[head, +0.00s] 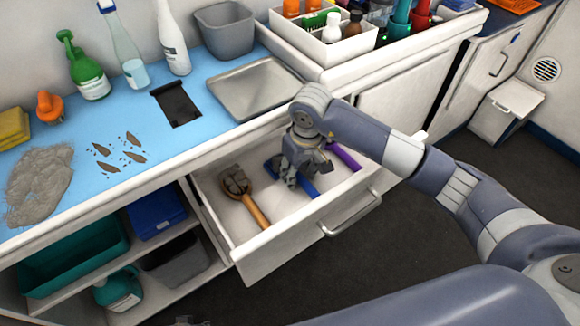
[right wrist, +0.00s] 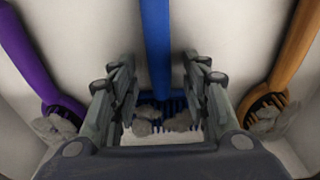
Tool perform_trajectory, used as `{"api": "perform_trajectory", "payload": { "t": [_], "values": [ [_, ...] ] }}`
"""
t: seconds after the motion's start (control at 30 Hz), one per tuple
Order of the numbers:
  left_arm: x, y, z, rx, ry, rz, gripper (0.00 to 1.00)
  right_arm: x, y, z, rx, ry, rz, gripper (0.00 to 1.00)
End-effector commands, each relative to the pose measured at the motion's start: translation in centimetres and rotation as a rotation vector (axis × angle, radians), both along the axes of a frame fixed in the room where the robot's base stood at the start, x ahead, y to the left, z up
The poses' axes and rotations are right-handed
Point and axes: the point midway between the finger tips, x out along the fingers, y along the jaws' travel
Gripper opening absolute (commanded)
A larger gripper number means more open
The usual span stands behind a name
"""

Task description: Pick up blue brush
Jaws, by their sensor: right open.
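The blue brush (head: 308,188) lies in the open drawer, its handle pointing to the drawer front. In the head view my right gripper (head: 297,180) is down in the drawer over the brush and hides part of it. In the right wrist view the blue handle (right wrist: 155,35) runs between the two spread fingers of the right gripper (right wrist: 158,75). The bristled head (right wrist: 160,108) with grey fur shows between the fingers. The right gripper is open; I cannot tell whether a finger touches the brush.
A wooden brush (head: 255,210) and a purple brush (head: 345,157) lie on either side in the drawer (head: 228,228). The drawer walls are close around. Above is the blue counter (head: 155,150) with a metal tray (head: 250,90), bottles and a fur pile (head: 38,180).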

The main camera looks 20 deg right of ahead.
Motion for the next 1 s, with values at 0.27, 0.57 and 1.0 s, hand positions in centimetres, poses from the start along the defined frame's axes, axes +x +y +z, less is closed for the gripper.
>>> {"api": "perform_trajectory", "payload": {
  "t": [0.27,0.57,1.0],
  "values": [
    [0.0,0.0,0.2,0.000,0.000,0.000,0.29,0.1,0.0,-0.1,0.000,-0.001,0.000,0.34],
    [-0.3,0.1,0.0,0.001,0.004,0.000,0.29,0.1,0.0,-0.1,0.001,-0.002,0.000,0.00],
    [-0.5,0.2,-0.5,0.001,0.002,0.000,0.29,0.3,0.0,4.1,0.001,-0.009,0.001,0.00]
  ]
}}
